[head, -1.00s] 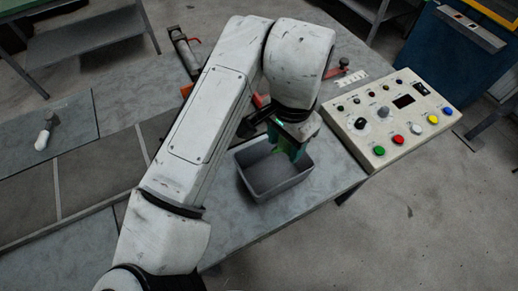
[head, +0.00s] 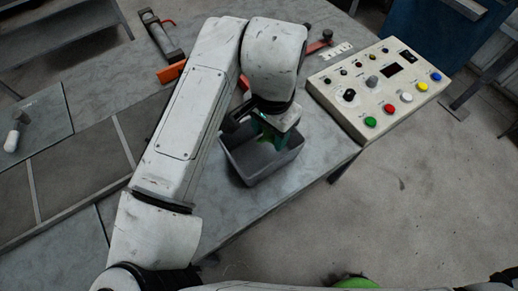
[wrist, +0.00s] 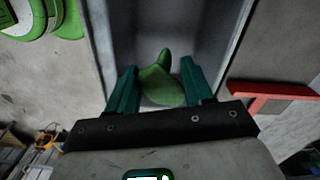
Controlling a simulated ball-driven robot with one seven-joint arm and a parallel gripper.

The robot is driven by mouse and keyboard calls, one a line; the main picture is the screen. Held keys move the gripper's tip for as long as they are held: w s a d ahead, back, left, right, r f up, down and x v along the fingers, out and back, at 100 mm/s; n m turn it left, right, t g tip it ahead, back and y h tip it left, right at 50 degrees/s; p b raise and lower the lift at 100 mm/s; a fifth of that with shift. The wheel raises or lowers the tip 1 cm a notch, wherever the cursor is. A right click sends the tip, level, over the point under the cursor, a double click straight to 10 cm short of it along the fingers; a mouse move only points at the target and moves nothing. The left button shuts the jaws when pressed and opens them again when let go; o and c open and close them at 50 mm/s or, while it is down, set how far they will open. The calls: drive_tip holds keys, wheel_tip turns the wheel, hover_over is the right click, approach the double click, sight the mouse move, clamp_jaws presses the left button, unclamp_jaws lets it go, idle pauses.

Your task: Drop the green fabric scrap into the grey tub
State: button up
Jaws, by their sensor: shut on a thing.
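The green fabric scrap (wrist: 162,84) is between the two teal fingers of my gripper (wrist: 161,88) in the wrist view. My gripper is shut on it. In the head view my gripper (head: 270,138) points down over the grey tub (head: 262,165), and a bit of green shows at the fingers. The tub stands on the grey table near its front right edge. In the wrist view the tub's wall (wrist: 228,45) and interior lie behind the scrap. My arm and gripper hide part of the tub's far side.
A control box (head: 385,90) with coloured buttons sits right of the tub. A clamp-like tool (head: 160,35) and an orange block (head: 172,71) lie behind my arm. A red-handled tool (head: 318,44) lies beyond the tub. Dark panels (head: 80,165) are set at the left.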

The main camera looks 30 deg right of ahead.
drive_tip(key=o, duration=1.1)
drive_tip(key=shift+r, duration=0.15)
wheel_tip(320, 180, up, 10)
drive_tip(key=shift+r+b, duration=0.25)
drive_tip(key=shift+b, duration=0.4)
